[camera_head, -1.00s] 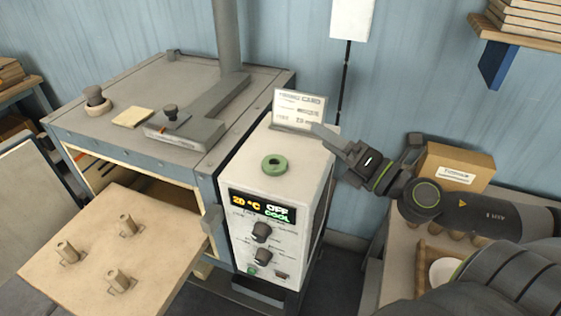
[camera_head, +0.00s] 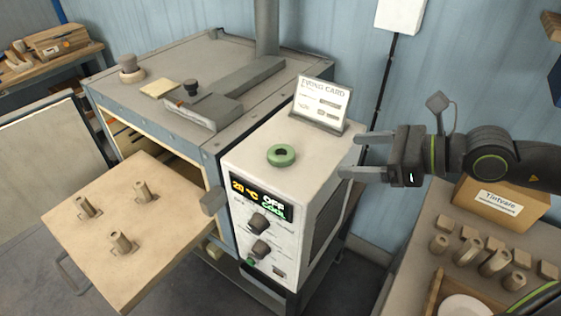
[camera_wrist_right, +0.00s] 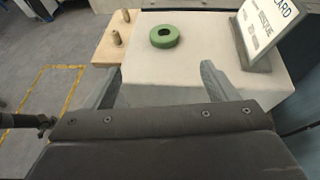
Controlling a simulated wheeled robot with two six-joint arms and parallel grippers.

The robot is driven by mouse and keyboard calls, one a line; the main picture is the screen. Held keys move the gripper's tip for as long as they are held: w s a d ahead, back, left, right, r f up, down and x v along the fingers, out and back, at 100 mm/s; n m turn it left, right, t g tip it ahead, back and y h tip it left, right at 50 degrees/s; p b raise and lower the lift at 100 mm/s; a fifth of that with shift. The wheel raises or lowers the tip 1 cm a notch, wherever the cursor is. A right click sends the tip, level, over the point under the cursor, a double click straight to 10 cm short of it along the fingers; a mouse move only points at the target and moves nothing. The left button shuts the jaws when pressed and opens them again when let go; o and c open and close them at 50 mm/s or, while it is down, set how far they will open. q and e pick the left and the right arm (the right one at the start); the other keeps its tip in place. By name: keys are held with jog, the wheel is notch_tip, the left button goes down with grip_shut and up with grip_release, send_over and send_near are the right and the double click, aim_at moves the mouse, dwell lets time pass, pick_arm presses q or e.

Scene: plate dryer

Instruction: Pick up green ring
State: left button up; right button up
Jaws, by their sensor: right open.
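The green ring (camera_head: 281,155) lies flat on top of the white control box (camera_head: 322,160), in front of the firing card (camera_head: 321,103). My right gripper (camera_head: 350,156) is open and empty, to the right of the ring, with its fingers pointing left toward it. In the right wrist view the ring (camera_wrist_right: 164,36) lies beyond the two spread fingers (camera_wrist_right: 160,82), apart from them, with the card (camera_wrist_right: 262,30) to its right. My left gripper is not in view.
The dryer (camera_head: 170,80) stands left of the box, its pegged board (camera_head: 140,255) pulled out at front left. A cable hangs behind the gripper. At right, a bench holds a cardboard box (camera_head: 500,205) and several wooden pieces (camera_head: 495,262).

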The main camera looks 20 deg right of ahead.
send_near(287, 154)
jog(key=shift+x, duration=1.8)
jog(key=shift+p+x, duration=0.7)
jog(key=shift+x, duration=0.25)
jog(key=shift+p+x, duration=0.55)
jog(key=shift+x, duration=1.1)
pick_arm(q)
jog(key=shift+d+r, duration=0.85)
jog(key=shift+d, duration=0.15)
pick_arm(e)
jog(key=c, duration=1.1)
